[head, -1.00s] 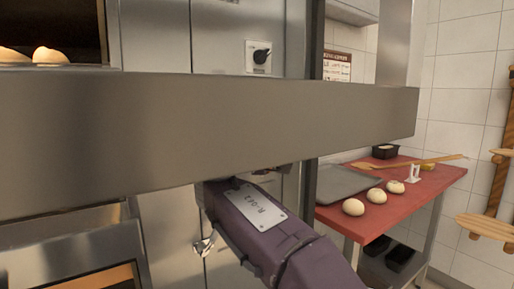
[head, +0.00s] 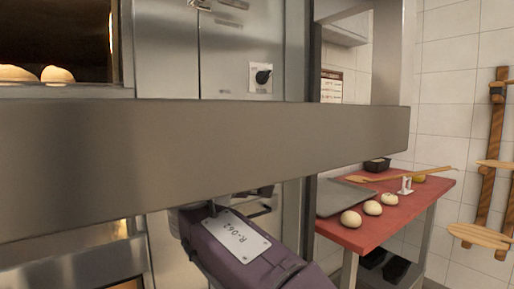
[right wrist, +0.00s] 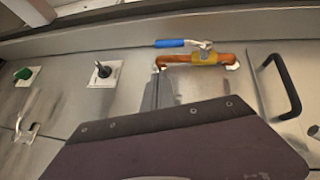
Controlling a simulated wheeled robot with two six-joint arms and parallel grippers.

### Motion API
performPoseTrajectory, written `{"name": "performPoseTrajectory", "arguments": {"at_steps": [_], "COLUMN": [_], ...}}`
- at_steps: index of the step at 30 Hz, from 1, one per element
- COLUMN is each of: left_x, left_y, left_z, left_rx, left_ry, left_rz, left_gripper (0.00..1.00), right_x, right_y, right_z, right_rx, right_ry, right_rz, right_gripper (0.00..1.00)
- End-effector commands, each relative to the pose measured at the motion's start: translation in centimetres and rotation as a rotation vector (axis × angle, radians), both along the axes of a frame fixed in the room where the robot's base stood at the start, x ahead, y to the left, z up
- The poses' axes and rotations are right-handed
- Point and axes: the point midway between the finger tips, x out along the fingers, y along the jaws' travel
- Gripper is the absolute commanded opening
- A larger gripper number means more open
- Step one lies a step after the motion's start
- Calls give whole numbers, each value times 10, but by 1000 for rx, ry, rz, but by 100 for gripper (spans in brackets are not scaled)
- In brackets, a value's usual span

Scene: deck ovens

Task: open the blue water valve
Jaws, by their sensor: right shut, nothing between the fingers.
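The blue valve lever (right wrist: 176,43) shows in the right wrist view, joined at its right end to a metal stem on a brass valve body (right wrist: 205,57). The body sits on a horizontal copper pipe (right wrist: 180,60) against a steel panel. The lever lies roughly along the pipe. I cannot make out the valve in the head view. My right gripper (head: 262,202) is shut and empty, partly hidden behind the steel bar in the head view. In the right wrist view my purple wrist housing fills the lower part, and nothing touches the lever. My left gripper is not in view.
A wide steel bar (head: 200,152) crosses in front of me. A dark rotary knob (head: 263,76) is on the panel. The right wrist view shows a green knob (right wrist: 22,74), a black knob (right wrist: 103,70) and a black handle (right wrist: 282,85). A red table (head: 410,208) holds several dough balls.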

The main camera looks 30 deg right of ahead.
Motion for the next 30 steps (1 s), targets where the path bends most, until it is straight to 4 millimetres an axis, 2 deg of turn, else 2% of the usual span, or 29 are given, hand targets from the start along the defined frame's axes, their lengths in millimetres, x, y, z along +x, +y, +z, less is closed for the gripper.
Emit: {"name": "performPoseTrajectory", "arguments": {"at_steps": [6, 12, 22, 25, 26, 28, 29, 30], "left_x": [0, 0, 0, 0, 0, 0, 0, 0], "left_y": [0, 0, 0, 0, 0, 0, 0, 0], "left_z": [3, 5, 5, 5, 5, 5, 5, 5], "left_rx": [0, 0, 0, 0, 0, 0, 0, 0], "left_ry": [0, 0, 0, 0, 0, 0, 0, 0], "left_rz": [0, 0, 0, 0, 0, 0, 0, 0], "left_gripper": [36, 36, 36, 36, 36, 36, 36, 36], "right_x": [-23, -38, -40, -42, -42, -34, -30, -25], "right_y": [32, 49, 50, 35, 23, 1, -6, -15], "right_z": [1, 1, 0, -1, -4, -42, -64, -98], "right_rx": [0, -1, 0, -2, -6, -6, 15, 53], "right_ry": [0, 0, 0, 4, 14, 117, 172, 251], "right_rz": [7, 4, 0, -43, -80, -145, -157, -164], "right_gripper": [0, 0, 0, 0, 0, 0, 0, 0]}}
